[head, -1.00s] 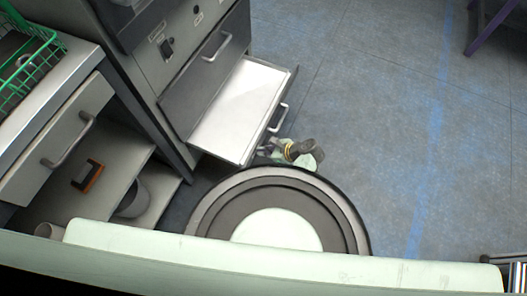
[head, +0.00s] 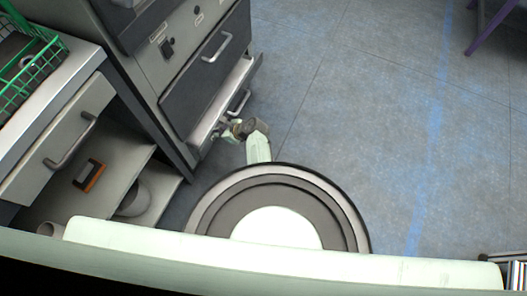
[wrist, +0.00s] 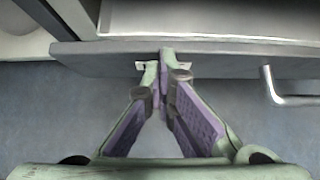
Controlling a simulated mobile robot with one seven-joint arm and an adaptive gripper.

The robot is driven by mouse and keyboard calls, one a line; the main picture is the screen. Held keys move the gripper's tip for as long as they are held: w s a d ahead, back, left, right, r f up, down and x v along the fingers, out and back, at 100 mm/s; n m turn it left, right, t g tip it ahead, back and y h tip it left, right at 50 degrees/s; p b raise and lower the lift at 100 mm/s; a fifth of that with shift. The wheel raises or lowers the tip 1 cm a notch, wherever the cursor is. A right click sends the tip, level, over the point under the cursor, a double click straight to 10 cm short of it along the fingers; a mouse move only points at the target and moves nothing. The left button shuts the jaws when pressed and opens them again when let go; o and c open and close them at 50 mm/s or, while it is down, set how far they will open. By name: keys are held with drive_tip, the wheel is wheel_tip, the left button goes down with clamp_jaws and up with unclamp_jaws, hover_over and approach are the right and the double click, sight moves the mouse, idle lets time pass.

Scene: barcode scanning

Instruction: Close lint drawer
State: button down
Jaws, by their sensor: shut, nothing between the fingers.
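The lint drawer (head: 219,112) is the low drawer of the grey cabinet, and it sticks out only a short way. Its white inside shows as a narrow strip, also in the wrist view (wrist: 210,20). My gripper (head: 219,131) is at the drawer's front, near its lower left end. In the wrist view my gripper (wrist: 163,62) is shut and empty, with its fingertips against the top edge of the drawer front. The drawer's bar handle (wrist: 279,92) is to the right of the fingers, apart from them.
A closed drawer with a handle (head: 216,47) is above the lint drawer. On the left are a counter with a green wire basket (head: 30,75) and an open shelf holding an orange-framed item (head: 88,175). The blue-grey floor (head: 350,110) to the right is clear.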

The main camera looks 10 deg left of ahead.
drive_tip(key=a, duration=0.2)
drive_tip(key=w+a, duration=0.1)
drive_tip(key=a, duration=0.2)
drive_tip(key=shift+w+a+b, duration=0.35)
drive_tip(key=shift+w+b, duration=0.05)
